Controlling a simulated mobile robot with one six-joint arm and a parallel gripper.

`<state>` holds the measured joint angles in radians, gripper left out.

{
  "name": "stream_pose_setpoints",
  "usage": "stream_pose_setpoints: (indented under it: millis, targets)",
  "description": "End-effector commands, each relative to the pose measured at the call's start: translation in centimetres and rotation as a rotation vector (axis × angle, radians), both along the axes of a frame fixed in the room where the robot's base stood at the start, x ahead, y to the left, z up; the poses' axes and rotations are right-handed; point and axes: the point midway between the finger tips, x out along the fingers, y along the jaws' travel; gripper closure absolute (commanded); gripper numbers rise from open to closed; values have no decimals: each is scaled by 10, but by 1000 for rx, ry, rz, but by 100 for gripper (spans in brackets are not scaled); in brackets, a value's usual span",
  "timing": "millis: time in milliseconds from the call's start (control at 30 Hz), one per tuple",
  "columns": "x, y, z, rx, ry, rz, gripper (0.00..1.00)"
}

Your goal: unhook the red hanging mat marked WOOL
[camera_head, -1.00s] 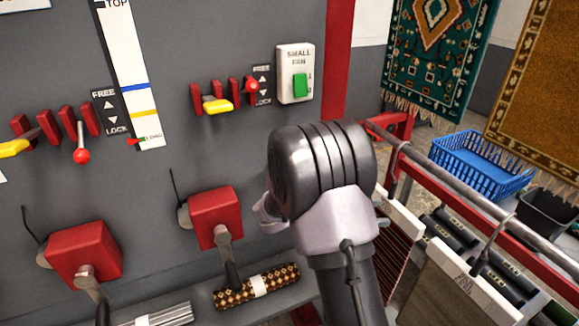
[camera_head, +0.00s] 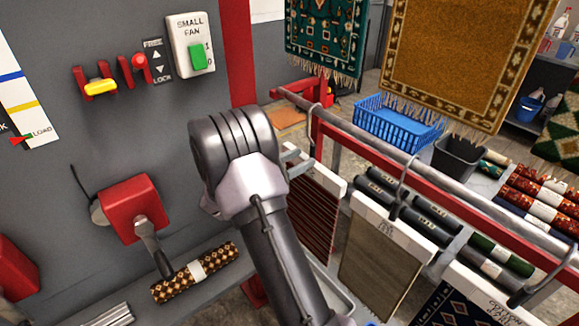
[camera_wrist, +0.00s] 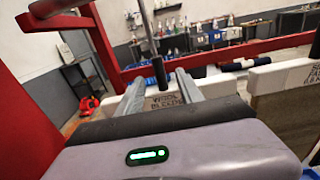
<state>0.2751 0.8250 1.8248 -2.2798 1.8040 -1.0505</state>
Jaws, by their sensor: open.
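The red mat (camera_head: 308,212), striped dark red and black, hangs from a pale header bar under the near end of the rail in the head view. My arm covers part of its left side. In the wrist view its bar is marked WOOL BLEEDS (camera_wrist: 165,101) and shows between my fingers. My gripper (camera_wrist: 161,78) is open, its fingers pointing towards the bar. A dark hook (camera_wrist: 158,70) comes down between the fingertips. I cannot tell whether the fingers touch the bar. In the head view a fingertip (camera_head: 294,158) shows beside the mat's top.
A metal rail (camera_head: 370,143) on a red frame runs to the right, with a beige mat (camera_head: 385,262) hanging next to the red one. A grey control panel (camera_head: 110,115) with levers stands at left. A blue basket (camera_head: 398,125) and a black bin (camera_head: 458,155) are beyond the rail.

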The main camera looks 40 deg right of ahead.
Motion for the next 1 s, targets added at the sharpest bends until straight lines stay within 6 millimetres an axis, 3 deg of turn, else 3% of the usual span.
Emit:
stream_pose_setpoints:
  millis: [400, 867, 1000]
  targets:
    - [-5, -43, 0, 0, -1, 0, 56]
    - [-6, -51, 0, 0, 0, 0, 56]
    - [-6, -51, 0, 0, 0, 0, 84]
